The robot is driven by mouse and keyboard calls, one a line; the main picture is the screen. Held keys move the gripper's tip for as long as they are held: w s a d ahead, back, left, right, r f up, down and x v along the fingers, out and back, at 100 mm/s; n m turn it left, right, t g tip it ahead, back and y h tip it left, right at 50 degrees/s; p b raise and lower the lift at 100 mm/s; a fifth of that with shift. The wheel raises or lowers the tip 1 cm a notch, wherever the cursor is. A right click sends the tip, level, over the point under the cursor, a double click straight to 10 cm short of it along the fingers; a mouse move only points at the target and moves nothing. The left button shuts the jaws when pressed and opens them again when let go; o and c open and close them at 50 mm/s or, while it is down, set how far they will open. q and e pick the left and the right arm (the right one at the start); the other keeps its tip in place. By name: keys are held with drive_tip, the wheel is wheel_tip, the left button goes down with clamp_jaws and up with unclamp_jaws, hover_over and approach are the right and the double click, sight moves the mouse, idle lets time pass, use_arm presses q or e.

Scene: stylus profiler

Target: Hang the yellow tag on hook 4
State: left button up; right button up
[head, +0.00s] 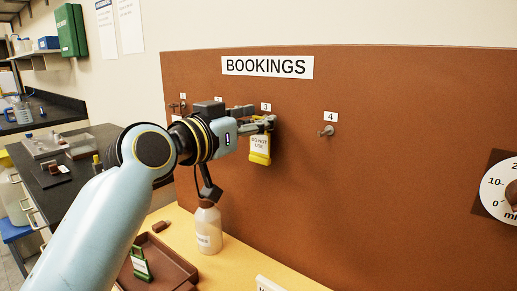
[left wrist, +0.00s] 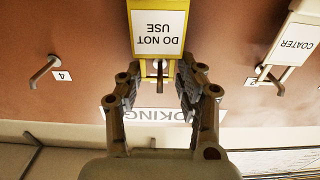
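The yellow tag (head: 260,150), reading DO NOT USE, hangs at hook 3 on the brown board. It also shows upside down in the left wrist view (left wrist: 160,28), with the hook (left wrist: 160,75) at its upper edge. My left gripper (head: 268,121) is at hook 3, just above the tag's body. In the left wrist view its fingers (left wrist: 157,82) are apart, one on each side of the hook, with a gap between them. Hook 4 (head: 327,131) is bare, to the right; it shows at left in the wrist view (left wrist: 42,72). My right gripper is not in view.
A white tag (left wrist: 296,38) marked COATER hangs on the neighbouring hook. The BOOKINGS sign (head: 267,67) is above the hooks. A bottle (head: 208,230) and a brown tray (head: 180,262) stand below on the yellow table. A dial (head: 506,190) is at far right.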

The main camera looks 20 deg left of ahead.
use_arm(q)
drive_tip(key=shift+c, duration=0.9)
drive_tip(key=shift+r, duration=0.65)
drive_tip(key=v, duration=1.2)
drive_tip(key=shift+s, duration=0.2)
drive_tip(key=shift+c, duration=0.5)
drive_tip(key=p+v, duration=0.2)
drive_tip(key=v, duration=0.3)
drive_tip(key=shift+s+a+r+p, duration=0.2)
drive_tip(key=shift+s+p, duration=0.1)
drive_tip(key=shift+p, duration=0.1)
